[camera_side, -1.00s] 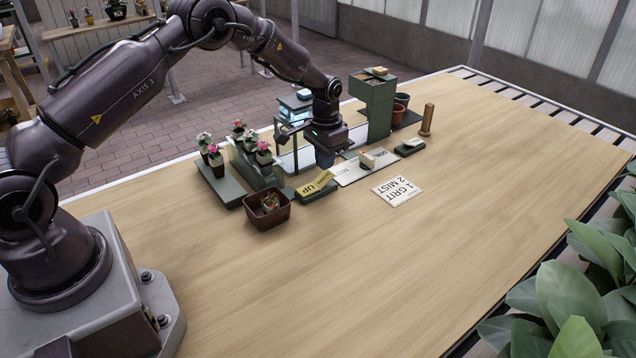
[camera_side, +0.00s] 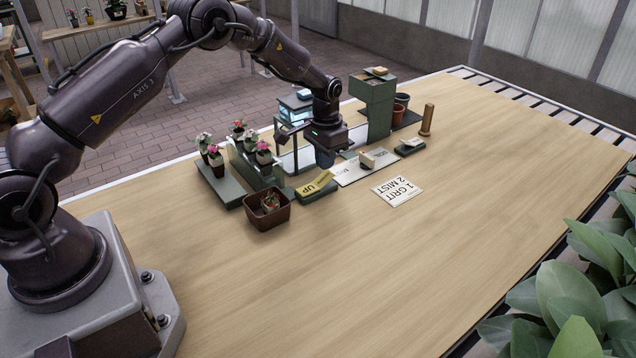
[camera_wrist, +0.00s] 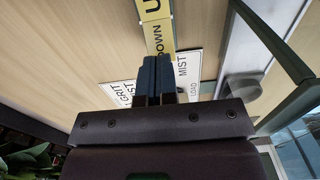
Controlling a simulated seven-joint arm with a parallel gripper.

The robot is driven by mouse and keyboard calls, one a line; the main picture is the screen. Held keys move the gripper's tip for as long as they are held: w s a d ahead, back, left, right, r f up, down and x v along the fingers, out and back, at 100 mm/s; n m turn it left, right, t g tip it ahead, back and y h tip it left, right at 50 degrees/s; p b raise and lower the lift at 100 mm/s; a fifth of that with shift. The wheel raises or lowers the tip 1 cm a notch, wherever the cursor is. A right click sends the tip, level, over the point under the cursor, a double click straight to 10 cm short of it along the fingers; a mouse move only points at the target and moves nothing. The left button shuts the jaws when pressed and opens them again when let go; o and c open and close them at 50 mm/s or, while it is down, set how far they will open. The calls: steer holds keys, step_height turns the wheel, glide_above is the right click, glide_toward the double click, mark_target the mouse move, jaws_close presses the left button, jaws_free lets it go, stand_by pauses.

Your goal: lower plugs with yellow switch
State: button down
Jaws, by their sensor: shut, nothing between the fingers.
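The yellow switch (camera_side: 316,183) marked UP sits on a green base between the brown pot and the white label strip. In the wrist view the yellow switch (camera_wrist: 157,30) shows UP at one end and DOWN nearer my fingers. My gripper (camera_side: 325,160) is shut and empty, pointing down just behind the switch; its fingers (camera_wrist: 156,78) overlap the DOWN end in the wrist view, and I cannot tell if they touch. Potted flowering plugs (camera_side: 214,157) stand on a green stepped stand, more plugs (camera_side: 264,155) beside them. Another plant sits in a brown square pot (camera_side: 266,211).
A white strip (camera_side: 350,176) carries a small block slider (camera_side: 366,161). A card (camera_side: 397,191) reads 1 GRIT 2 MIST. A green tower (camera_side: 377,104), terracotta pots (camera_side: 401,102) and a brass post (camera_side: 427,120) stand at the right. The front of the table is clear.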

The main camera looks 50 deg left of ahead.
mark_target(325, 177)
steer(key=shift+f, duration=1.55)
stand_by(0.8)
steer(key=shift+r, duration=3.5)
steer(key=s, duration=0.2)
steer(key=f, duration=0.1)
steer(key=shift+s+d+f+n+g, duration=0.1)
steer(key=shift+s+d+n+g, duration=0.2)
steer(key=shift+s+g, duration=0.1)
steer(key=s+d+r+t, duration=0.2)
steer(key=s+d+r, duration=0.1)
steer(key=s+r, duration=0.5)
steer(key=s+d+r+t, duration=0.2)
steer(key=s+d+r, duration=0.1)
steer(key=s+r, duration=0.6)
steer(key=s+d+r+t, duration=0.2)
steer(key=s+d+r, duration=0.2)
steer(key=s+r, duration=0.5)
steer(key=shift+s, duration=1.4)
